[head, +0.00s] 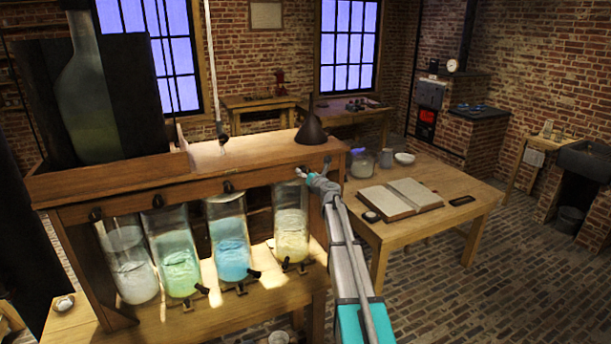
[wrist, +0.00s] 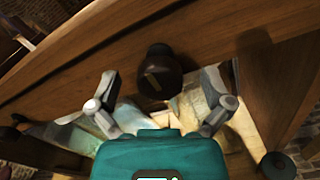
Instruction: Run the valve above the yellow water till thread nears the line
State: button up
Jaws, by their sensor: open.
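The jar of pale yellow water (head: 291,236) is the rightmost in the row under the wooden beam. Its valve is a dark round knob on the beam's front face above it, and it shows in the wrist view (wrist: 157,72). In the head view this knob is largely hidden by my gripper (head: 316,176). My gripper is open, and in the wrist view its two grey fingers (wrist: 162,92) stand on either side of the knob, apart from it. I cannot make out the thread or the line on the jar.
Blue (head: 232,258), green (head: 180,268) and clear (head: 131,272) water jars stand left of the yellow one, with taps low in front. A dark funnel (head: 311,128) stands on the beam's top. A table with an open book (head: 401,197) stands to the right.

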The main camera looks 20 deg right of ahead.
jog(key=s, duration=0.5)
jog(key=shift+d, duration=0.1)
dwell(0.7)
jog(key=s+a+f+n+g+y+b, duration=0.1)
jog(key=s+a+f+n+g+y, duration=0.15)
jog(key=s+a+f+n, duration=0.4)
jog(key=s+a+f+n+g+y, duration=0.1)
jog(key=s+a+f+n+g, duration=0.2)
jog(key=a+n, duration=0.65)
jog(key=s+a+f+n+g+y+b, duration=0.1)
jog(key=s+a+f+n+g+y, duration=0.15)
jog(key=s+a+n, duration=0.55)
jog(key=s+a+f+n+g+h+b, duration=0.1)
jog(key=s+a+f+n+g+h, duration=0.1)
jog(key=s+f+n+g, duration=0.3)
jog(key=s+a+f+n+g+h, duration=0.2)
jog(key=s+f+n+g+h, duration=0.2)
jog(key=s+n, duration=0.7)
jog(key=s+f+g, duration=0.1)
jog(key=s, duration=0.6)
jog(key=shift+f+h+b, duration=0.2)
jog(key=shift+h+b, duration=0.1)
jog(key=shift+b, duration=0.1)
